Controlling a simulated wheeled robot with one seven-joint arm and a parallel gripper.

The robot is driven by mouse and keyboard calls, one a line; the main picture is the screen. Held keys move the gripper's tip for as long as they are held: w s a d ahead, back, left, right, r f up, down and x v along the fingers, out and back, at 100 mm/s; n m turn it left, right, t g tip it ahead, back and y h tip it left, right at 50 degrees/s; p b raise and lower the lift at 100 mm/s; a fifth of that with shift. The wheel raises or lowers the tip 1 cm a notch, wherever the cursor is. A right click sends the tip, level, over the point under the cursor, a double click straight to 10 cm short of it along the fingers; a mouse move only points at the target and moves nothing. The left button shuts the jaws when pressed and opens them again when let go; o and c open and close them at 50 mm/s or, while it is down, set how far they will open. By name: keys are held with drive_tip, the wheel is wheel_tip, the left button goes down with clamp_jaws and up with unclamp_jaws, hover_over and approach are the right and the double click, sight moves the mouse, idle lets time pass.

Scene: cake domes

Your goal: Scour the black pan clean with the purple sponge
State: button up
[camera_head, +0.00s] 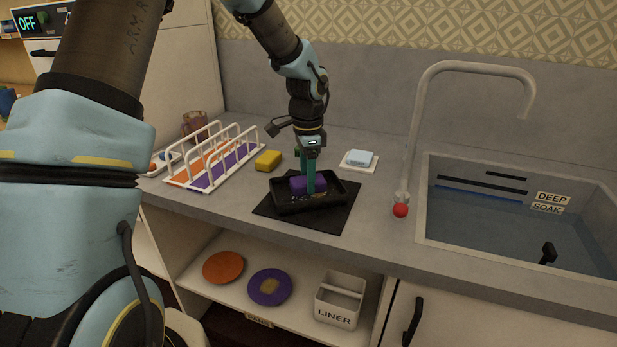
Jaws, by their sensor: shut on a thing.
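The black pan (332,197) rests on a dark mat (275,211) on the grey counter. My gripper (310,188) points straight down over the pan and is shut on the purple sponge (297,184). The sponge is inside the pan, near its middle. Small pale flecks show on the pan floor near the sponge. The fingers hide part of the sponge, and I cannot tell whether the sponge presses on the pan floor.
A yellow sponge (268,160) and a white rack (205,160) are left of the pan. A light blue block (360,157) sits behind it on a white tile. The tap (414,120) with a red knob (400,210) and the sink (480,240) are right. Shelf plates (223,267) are below.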

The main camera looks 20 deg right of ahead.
drive_tip(key=shift+s+a+f, duration=0.1)
drive_tip(key=shift+s+a, duration=0.1)
drive_tip(key=shift+s, duration=1)
drive_tip(key=shift+w+d+r+p, duration=0.1)
drive_tip(key=shift+w+p, duration=0.2)
drive_tip(key=shift+w, duration=0.3)
drive_tip(key=shift+w+d+r+p, duration=0.1)
drive_tip(key=shift+w+p, duration=0.15)
drive_tip(key=shift+w, duration=0.35)
drive_tip(key=shift+s+a+f, duration=0.1)
drive_tip(key=shift+s, duration=0.5)
drive_tip(key=shift+s+a+f, duration=0.1)
drive_tip(key=shift+s, duration=0.45)
drive_tip(key=shift+w+d, duration=0.15)
drive_tip(key=shift+w, duration=1.05)
drive_tip(key=shift+r+p, duration=0.1)
drive_tip(key=shift+p, duration=0.25)
drive_tip(key=shift+r+p, duration=0.7)
drive_tip(key=shift+r, duration=0.1)
